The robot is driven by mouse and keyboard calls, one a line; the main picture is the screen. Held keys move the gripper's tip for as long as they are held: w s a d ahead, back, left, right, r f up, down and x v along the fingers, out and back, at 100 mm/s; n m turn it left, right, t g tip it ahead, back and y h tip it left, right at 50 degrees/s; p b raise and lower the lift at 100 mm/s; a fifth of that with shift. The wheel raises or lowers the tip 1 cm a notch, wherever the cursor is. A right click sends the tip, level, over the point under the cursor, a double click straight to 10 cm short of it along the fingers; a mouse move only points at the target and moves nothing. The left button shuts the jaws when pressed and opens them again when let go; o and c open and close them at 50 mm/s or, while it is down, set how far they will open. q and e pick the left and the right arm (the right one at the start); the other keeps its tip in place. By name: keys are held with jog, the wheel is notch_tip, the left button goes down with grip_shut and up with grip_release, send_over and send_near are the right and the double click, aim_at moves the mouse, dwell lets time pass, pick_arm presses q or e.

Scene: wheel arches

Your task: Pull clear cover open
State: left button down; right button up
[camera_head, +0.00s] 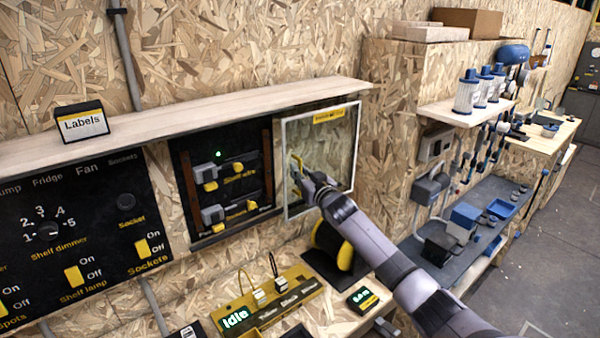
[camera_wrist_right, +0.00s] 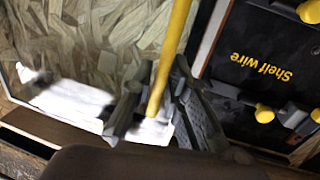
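The clear cover (camera_head: 325,165) is a see-through panel with a pale frame and a yellow label at its top. It stands to the right of the black switch panel (camera_head: 228,184), whose switches are uncovered; bare wood board shows through it. A yellow handle (camera_wrist_right: 174,50) runs between the fingers of my right gripper (camera_wrist_right: 163,108) in the wrist view, and they look closed around it. In the head view my right gripper (camera_head: 298,172) is at the cover's left side, and the arm hides part of the cover. My left gripper is not in view.
A wooden shelf (camera_head: 200,118) runs just above the panels, with a Labels box (camera_head: 82,122) on it. A yellow-black spool (camera_head: 332,245) and a yellow terminal board (camera_head: 268,304) lie below. A tool shelf (camera_head: 465,112) is at the right.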

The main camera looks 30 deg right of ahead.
jog(key=shift+s, duration=0.1)
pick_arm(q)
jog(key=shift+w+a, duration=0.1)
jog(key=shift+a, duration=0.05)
pick_arm(e)
jog(key=s+a, duration=0.1)
jog(key=s, duration=1)
jog(key=shift+s+a, duration=0.25)
jog(key=shift+s, duration=0.15)
